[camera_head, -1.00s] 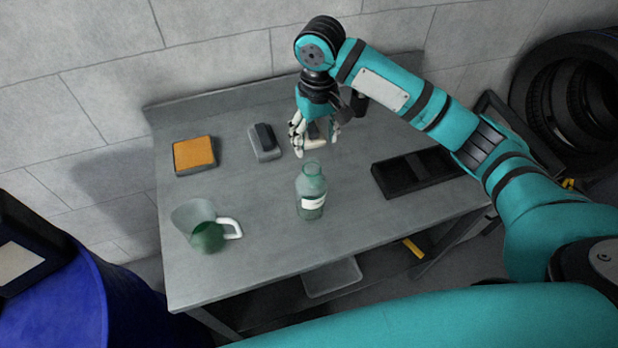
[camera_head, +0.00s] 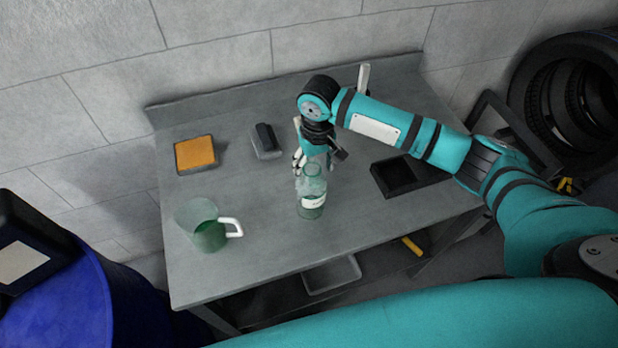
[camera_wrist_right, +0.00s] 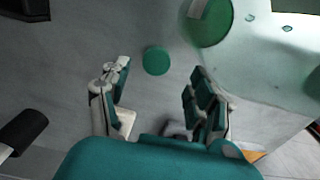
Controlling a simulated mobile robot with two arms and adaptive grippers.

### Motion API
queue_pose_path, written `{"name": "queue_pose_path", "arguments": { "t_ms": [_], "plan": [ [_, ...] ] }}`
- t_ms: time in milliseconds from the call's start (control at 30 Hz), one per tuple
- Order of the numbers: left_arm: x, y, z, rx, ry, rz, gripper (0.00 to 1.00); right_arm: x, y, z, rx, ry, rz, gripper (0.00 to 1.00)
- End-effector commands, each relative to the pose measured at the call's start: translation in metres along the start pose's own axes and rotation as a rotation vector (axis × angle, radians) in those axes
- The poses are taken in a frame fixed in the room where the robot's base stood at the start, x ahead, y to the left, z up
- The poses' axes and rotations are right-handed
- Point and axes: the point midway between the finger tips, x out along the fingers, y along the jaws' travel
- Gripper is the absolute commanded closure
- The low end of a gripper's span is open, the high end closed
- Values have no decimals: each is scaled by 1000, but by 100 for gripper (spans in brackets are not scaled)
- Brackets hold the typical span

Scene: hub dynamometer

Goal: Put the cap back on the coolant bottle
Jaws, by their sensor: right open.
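The coolant bottle (camera_head: 312,203) is pale green glass with a white label and stands upright on the grey bench. In the right wrist view its green top part (camera_wrist_right: 212,22) shows at the upper edge. A round green cap (camera_wrist_right: 156,60) lies ahead of and between my right fingertips, apart from both; whether it rests on the bench is hard to tell. In the head view the cap is hidden. My right gripper (camera_wrist_right: 158,85) is open and empty, pointing down. In the head view the right gripper (camera_head: 312,160) is just behind the bottle. My left gripper is out of view.
A jug (camera_head: 207,232) with green liquid stands to the bottle's left. An orange pad (camera_head: 196,154) and a grey block (camera_head: 266,148) with a black top lie at the back. A black tray (camera_head: 400,178) lies right. The bench front (camera_head: 255,255) is clear.

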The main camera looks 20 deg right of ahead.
Motion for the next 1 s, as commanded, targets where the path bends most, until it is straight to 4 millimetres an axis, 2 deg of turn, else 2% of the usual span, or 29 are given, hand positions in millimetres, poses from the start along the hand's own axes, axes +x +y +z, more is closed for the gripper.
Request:
{"name": "queue_pose_path", "arguments": {
  "t_ms": [100, 267, 633, 667, 933, 1000],
  "plan": [
    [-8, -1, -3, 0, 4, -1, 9, 17, 5, 4, 2, -4, 4, 38],
    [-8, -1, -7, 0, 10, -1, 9, 36, 4, 4, -1, -2, 1, 38],
    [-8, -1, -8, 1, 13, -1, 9, 40, 4, 4, -1, -1, 1, 38],
    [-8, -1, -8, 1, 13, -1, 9, 40, 4, 4, -1, -1, 1, 39],
    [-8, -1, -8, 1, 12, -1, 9, 40, 4, 4, -1, 0, 1, 74],
    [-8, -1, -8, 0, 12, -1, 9, 40, 4, 4, -1, -1, 1, 75]
  ]
}}
